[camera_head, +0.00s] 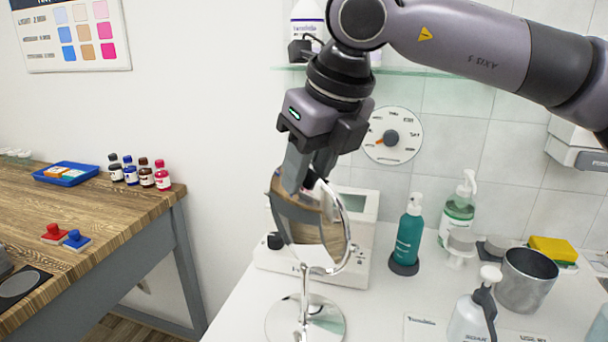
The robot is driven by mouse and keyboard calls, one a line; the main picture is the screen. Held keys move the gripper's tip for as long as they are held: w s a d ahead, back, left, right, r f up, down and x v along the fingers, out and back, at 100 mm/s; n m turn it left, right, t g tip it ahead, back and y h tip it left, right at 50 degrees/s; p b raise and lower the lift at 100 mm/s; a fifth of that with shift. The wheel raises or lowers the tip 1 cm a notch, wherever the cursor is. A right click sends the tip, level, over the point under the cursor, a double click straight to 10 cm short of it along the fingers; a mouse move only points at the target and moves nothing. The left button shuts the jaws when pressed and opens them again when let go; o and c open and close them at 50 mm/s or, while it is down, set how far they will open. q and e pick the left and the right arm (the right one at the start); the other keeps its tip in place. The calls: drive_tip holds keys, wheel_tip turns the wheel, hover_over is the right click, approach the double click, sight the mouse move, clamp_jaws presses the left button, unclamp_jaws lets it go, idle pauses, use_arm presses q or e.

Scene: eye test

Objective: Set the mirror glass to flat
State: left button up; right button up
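The round mirror stands on the white counter on a chrome foot (306,322) with a thin stem. Its glass (312,228) is tilted out of line with the chrome ring (348,242) around it, and reflects brown and grey tones. My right gripper (306,184) comes down from above, its fingers at the upper edge of the glass. The fingers overlap the top of the mirror and hide part of its rim. I cannot tell whether they grip the edge or only lie beside it. My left gripper is not in view.
A white device (359,203) stands close behind the mirror. A teal pump bottle (408,238), a metal cup (526,281) and a white pump bottle (474,318) stand to the right. A glass shelf (420,72) and a wall dial (392,150) are behind. A wooden table (110,212) is left.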

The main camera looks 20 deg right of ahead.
drive_tip(key=shift+x, duration=0.95)
clamp_jaws()
